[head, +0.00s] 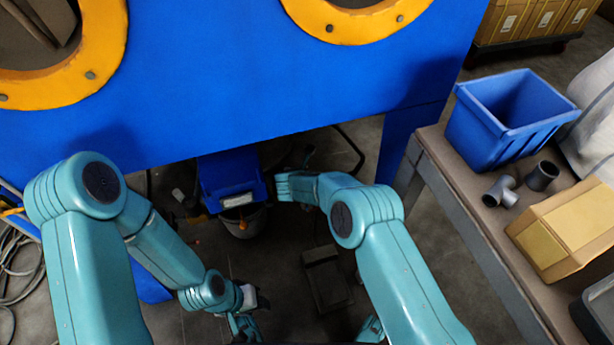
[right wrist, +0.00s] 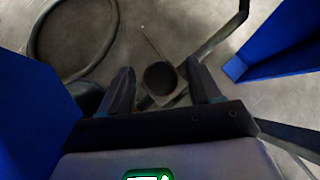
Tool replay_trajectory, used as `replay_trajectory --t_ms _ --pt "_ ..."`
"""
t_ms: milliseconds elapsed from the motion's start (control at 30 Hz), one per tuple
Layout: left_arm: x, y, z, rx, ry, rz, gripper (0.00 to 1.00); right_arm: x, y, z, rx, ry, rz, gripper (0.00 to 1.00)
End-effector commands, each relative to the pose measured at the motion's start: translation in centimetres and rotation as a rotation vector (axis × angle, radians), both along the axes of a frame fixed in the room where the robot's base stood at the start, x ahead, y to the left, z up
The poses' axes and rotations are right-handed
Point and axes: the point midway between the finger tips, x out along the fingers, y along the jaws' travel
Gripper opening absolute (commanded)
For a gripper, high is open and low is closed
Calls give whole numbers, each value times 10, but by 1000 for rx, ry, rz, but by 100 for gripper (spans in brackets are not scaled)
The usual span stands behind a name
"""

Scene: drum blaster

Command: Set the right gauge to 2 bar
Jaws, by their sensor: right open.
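No gauge with a readable dial shows in either view. The large blue cabinet (head: 300,85) fills the upper part of the head view. My right gripper (right wrist: 162,88) is open in the right wrist view, with its two dark fingers apart. A dark round piece on a grey base (right wrist: 160,78) shows between the fingers; I cannot tell what it is or how far beyond them it lies. In the head view my right forearm reaches under the cabinet's front edge. My left gripper (head: 245,318) is low near the bottom centre, too small and dark to read.
A grey bucket (head: 243,220) stands under a blue chute (head: 230,175). A dark pedal-like block (head: 326,280) lies on the floor. At the right, a table (head: 455,185) bears a blue bin (head: 510,150), pipe fittings (head: 541,176) and a cardboard box (head: 570,232). Cables (head: 15,270) lie at the left.

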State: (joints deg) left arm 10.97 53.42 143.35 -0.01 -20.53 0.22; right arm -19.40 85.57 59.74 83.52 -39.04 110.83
Motion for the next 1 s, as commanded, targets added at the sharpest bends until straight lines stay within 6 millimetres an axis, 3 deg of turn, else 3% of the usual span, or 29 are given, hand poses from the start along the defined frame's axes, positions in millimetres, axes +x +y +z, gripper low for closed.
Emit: replay_trajectory --t_ms 367,400,533,567,767,1000 --pt "1 1 -3 0 -1 3 43 7 -2 -5 0 0 0 63" --pt "1 1 -3 0 -1 3 43 7 -2 -5 0 0 0 57" --pt "1 1 -3 0 -1 3 43 7 -2 -5 0 0 0 14" --pt "1 1 -3 0 -1 3 43 7 -2 -5 0 0 0 9" --pt "1 1 -3 0 -1 3 43 8 -4 -4 -1 -2 49 9" --pt "3 3 -23 2 -6 14 43 9 -4 -8 0 -4 301 9"
